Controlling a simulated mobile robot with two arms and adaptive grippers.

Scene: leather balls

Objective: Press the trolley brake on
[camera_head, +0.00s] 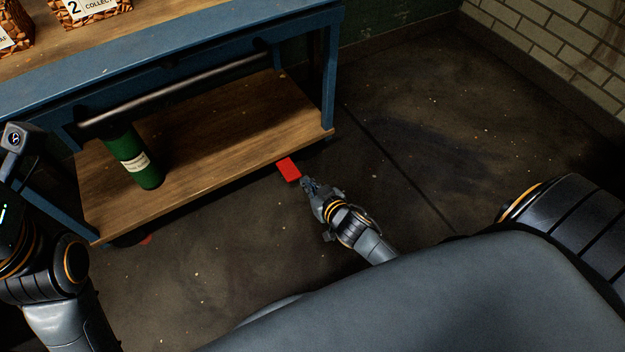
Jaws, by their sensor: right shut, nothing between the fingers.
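The trolley (200,53) has a blue frame and a wooden lower shelf (240,118). A red brake pedal (288,169) sticks out low at its near right corner, above the dark floor. My right gripper (306,183) is shut and empty, just below and right of the pedal in the picture. Its fingertips are close to the pedal's near end; I cannot tell whether they touch. My left arm is at the left edge, and its fingers are not clearly seen. The wheel beneath the pedal is hidden.
A green bottle-like cylinder (133,158) stands on the lower shelf. Patterned boxes (92,10) stand on the trolley top. A small red part (146,239) shows low at the near left corner. The floor (430,130) to the right is clear up to the brick wall (555,40).

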